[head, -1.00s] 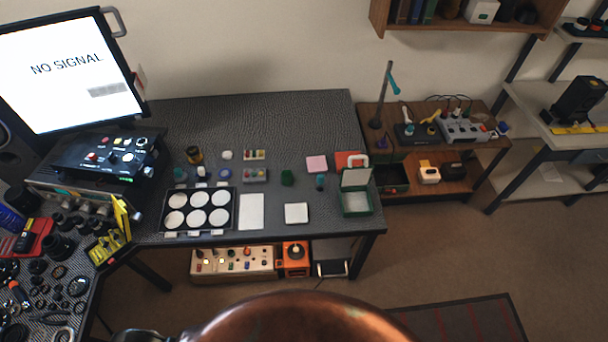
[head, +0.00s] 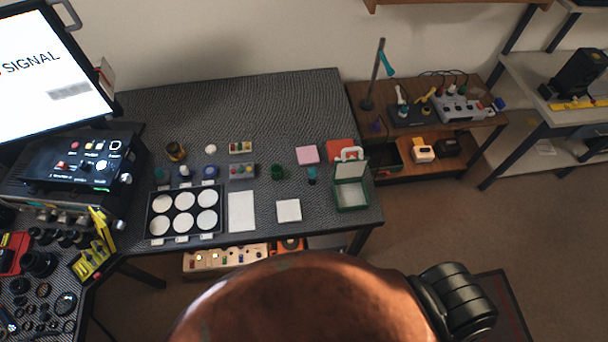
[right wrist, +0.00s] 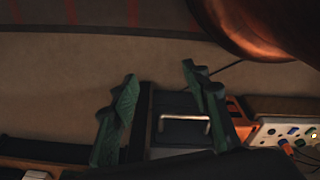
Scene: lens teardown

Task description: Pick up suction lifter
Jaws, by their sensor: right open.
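I cannot pick out the suction lifter for certain. A small teal upright piece (head: 312,175) on the dark table, left of the green open-lidded box, may be it, but it is too small to tell. My right gripper (right wrist: 160,85) shows only in the right wrist view. Its two dark green fingers are apart with nothing held between them. Beyond them are the floor and a dark case with a silver handle (right wrist: 185,119). My left gripper is in neither view.
A wooden side table (head: 480,125) stands right. The table's back is clear.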

